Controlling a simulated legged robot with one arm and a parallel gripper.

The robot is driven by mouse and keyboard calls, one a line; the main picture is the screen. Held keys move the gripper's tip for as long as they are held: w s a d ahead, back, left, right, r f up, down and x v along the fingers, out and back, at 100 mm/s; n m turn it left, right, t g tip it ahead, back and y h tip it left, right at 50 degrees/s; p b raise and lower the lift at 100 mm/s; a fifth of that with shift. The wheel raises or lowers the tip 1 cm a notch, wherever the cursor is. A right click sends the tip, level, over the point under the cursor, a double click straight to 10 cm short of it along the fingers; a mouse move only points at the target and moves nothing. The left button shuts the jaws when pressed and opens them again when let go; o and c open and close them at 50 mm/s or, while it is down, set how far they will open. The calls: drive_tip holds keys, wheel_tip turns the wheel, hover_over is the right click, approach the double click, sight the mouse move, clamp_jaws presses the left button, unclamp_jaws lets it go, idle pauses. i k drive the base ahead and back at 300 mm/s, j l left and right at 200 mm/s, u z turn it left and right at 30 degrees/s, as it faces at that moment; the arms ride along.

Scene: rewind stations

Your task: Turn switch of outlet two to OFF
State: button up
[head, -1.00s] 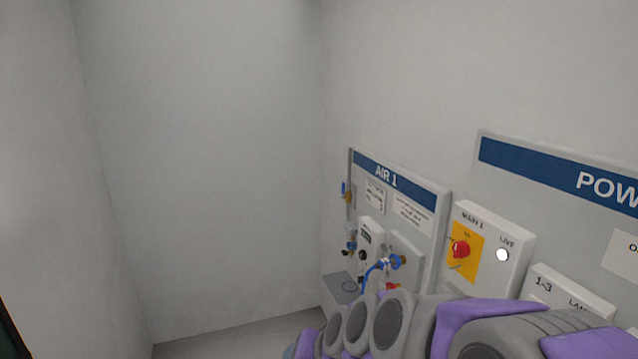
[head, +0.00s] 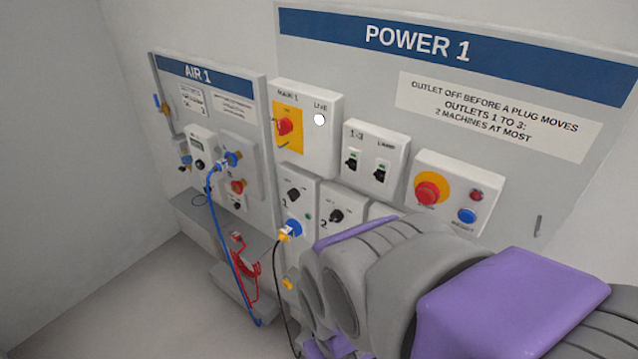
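The outlet two box (head: 350,205) is a light grey box marked 2 on the POWER 1 board, right of outlet one. Its black rotary switch (head: 337,216) shows at the upper part of the box; its exact position is too small to read. My arm covers the lower part of this box. Outlet one (head: 297,200) has its own black switch (head: 294,194) and a blue socket with a plug and black cable. My gripper is not in view; only purple and grey arm links show at the lower right.
Above are the MAIN 1 box with a red switch (head: 285,126), the 1-3 breaker box (head: 372,162) and a red emergency button (head: 430,190). The AIR 1 board (head: 212,125) is left, with a blue hose (head: 222,235) and red coil (head: 243,260). Floor at lower left is clear.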

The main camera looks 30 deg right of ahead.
sight(336, 217)
drive_tip(key=z, duration=0.75)
